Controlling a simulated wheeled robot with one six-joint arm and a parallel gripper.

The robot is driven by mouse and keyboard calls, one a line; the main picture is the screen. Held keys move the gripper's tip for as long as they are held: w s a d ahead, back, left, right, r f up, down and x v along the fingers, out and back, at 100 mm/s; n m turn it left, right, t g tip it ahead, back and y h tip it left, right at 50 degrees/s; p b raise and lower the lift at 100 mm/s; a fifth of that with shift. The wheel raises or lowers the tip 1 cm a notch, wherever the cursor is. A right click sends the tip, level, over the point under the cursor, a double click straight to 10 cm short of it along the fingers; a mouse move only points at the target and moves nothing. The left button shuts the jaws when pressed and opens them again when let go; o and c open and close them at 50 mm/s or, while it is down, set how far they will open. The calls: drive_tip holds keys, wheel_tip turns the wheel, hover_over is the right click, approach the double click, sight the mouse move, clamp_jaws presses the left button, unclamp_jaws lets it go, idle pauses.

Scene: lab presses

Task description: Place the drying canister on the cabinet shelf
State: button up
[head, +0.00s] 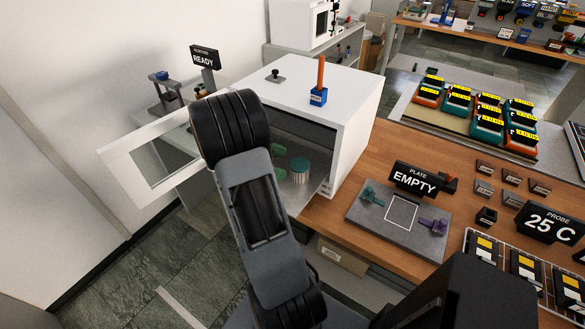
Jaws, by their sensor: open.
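The drying canister (300,171), a pale ribbed cylinder with a green lid, stands upright inside the white cabinet (355,120). Two green rounded tips just left of it look like the fingers of my gripper (279,162). They are spread apart with nothing visible between them, and a small gap seems to separate them from the canister. The rest of my gripper is hidden behind my arm. The cabinet door (155,160), white with a window, stands open to the left. My arm covers the left part of the cabinet opening, and the shelf under the canister is hard to make out.
An orange-handled blue tool (319,85) and a small dark knob-like object (275,76) stand on the cabinet top. A grey plate fixture (370,235) with an EMPTY sign (415,180) is on the wooden bench right of the cabinet. The floor left of my arm is clear.

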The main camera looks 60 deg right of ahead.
drive_tip(key=v, duration=0.5)
drive_tip(key=shift+w+a+r+b, duration=0.15)
drive_tip(key=shift+w+a+b, duration=0.1)
drive_tip(key=shift+w+b, duration=0.1)
drive_tip(key=shift+a+r+t, duration=0.2)
drive_tip(key=shift+a+t, duration=0.1)
drive_tip(key=shift+a, duration=0.15)
drive_tip(key=s+a+r+m+t+y, duration=0.1)
drive_tip(key=a+m+t+y, duration=0.2)
drive_tip(key=a+t, duration=0.4)
drive_tip(key=s+a+r+m+t+y, duration=0.2)
drive_tip(key=a+t, duration=0.6)
drive_tip(key=a, duration=1.1)
drive_tip(key=shift+a+r+m+y, duration=0.2)
drive_tip(key=shift+a+m+y, duration=0.15)
drive_tip(key=shift+m+y, duration=0.65)
drive_tip(key=shift+s, duration=0.15)
drive_tip(key=shift+c, duration=0.2)
